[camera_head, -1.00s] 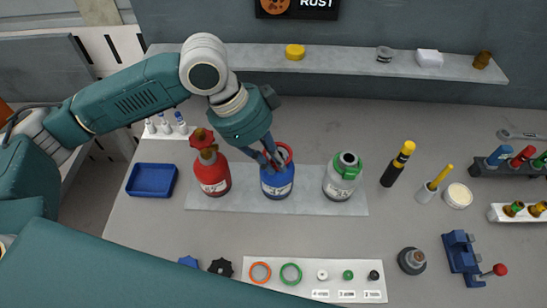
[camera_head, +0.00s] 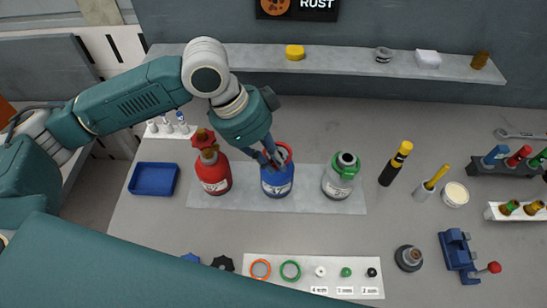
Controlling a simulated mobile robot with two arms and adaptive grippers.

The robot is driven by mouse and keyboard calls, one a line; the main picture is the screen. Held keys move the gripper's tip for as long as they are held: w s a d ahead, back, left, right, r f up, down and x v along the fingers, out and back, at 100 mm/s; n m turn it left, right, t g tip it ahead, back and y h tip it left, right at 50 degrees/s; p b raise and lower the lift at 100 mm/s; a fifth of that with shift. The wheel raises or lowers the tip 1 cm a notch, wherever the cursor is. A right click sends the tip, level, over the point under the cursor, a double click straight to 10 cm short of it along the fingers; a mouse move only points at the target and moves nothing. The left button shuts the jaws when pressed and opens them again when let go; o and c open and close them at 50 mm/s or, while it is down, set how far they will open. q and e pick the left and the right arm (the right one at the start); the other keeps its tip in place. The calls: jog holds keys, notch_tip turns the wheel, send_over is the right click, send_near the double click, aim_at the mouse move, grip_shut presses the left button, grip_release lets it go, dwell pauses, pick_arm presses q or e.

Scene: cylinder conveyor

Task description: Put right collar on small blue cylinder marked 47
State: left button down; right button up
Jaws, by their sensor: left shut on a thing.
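The small blue cylinder (camera_head: 278,184) carries a white label that seems to read 47. It stands upright in the middle of a pale mat, between a red cylinder and a grey one. A red collar (camera_head: 287,150) is at its top, partly hidden by my gripper. My left gripper (camera_head: 272,160) reaches down from the upper left and is shut on the red collar. Whether the collar is fully seated around the neck cannot be told. An orange ring (camera_head: 260,270) and a green ring (camera_head: 290,271) lie on a white panel (camera_head: 305,264) at the front. My right gripper is out of view.
The red cylinder (camera_head: 214,180) with a valve stands close on the left. The grey cylinder (camera_head: 338,184) with a green collar (camera_head: 346,166) stands on the right. A blue tray (camera_head: 154,179) lies at the left. A black-and-yellow tool (camera_head: 395,165) stands farther right.

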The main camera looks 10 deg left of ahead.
pick_arm(q)
jog(key=shift+r, duration=0.2)
jog(key=shift+f, duration=0.8)
dwell(0.4)
jog(key=shift+r+p, duration=0.8)
jog(key=shift+p, duration=0.35)
jog(key=shift+f, duration=0.85)
jog(key=c, duration=1.7)
grip_release()
jog(key=shift+o, duration=0.2)
jog(key=shift+r, duration=0.15)
